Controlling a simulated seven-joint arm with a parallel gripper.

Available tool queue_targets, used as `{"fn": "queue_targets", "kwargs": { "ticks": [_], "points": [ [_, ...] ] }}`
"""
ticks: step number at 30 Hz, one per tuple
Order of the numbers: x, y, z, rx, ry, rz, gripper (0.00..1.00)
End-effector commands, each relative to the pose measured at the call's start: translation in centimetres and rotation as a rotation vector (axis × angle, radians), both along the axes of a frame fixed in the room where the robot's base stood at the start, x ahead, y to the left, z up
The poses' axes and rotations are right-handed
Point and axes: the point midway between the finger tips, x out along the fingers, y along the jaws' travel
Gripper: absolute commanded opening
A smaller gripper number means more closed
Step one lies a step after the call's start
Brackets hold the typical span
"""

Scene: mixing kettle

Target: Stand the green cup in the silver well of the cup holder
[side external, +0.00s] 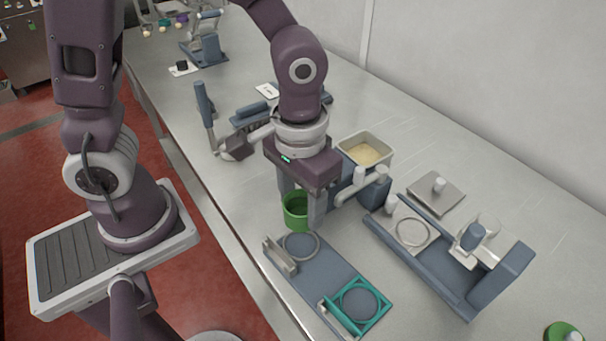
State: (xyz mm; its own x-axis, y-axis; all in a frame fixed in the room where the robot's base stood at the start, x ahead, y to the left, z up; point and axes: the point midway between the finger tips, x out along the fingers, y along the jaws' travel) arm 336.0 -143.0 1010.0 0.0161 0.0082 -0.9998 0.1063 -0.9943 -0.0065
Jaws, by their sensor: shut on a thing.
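The green cup (293,217) is upright between the fingers of my gripper (301,205), which is shut on it. The cup holder (328,272) is a flat blue-grey plate on the table. Its silver well (317,246) is a round ring at the end nearer my gripper, with a grey upright piece beside it. A teal well (376,318) with a square frame is at the other end. The cup shows just behind the silver well, outside the ring. The right finger hides part of the cup. I cannot tell how high its base is above the table.
A blue-grey fixture (447,262) with a ring and a clear vessel stands to the right. A tray of pale powder (365,151) and a grey-blue device (374,190) sit close behind my gripper. A green-lidded item (562,332) is at lower right. The table's front edge runs close to the holder.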

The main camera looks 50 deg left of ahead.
Motion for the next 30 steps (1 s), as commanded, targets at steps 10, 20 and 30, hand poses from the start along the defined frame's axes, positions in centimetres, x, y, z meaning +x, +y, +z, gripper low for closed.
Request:
{"fn": "queue_targets", "kwargs": {
  "ticks": [10,20,30],
  "points": [
    [-0.1,0.1,-4.1,0.002,0.003,0.000,0.07],
    [0.0,0.0,-6.3,0.000,0.000,0.002,0.07],
    [0.0,0.0,-6.4,0.000,0.000,0.001,0.07]
  ]
}}
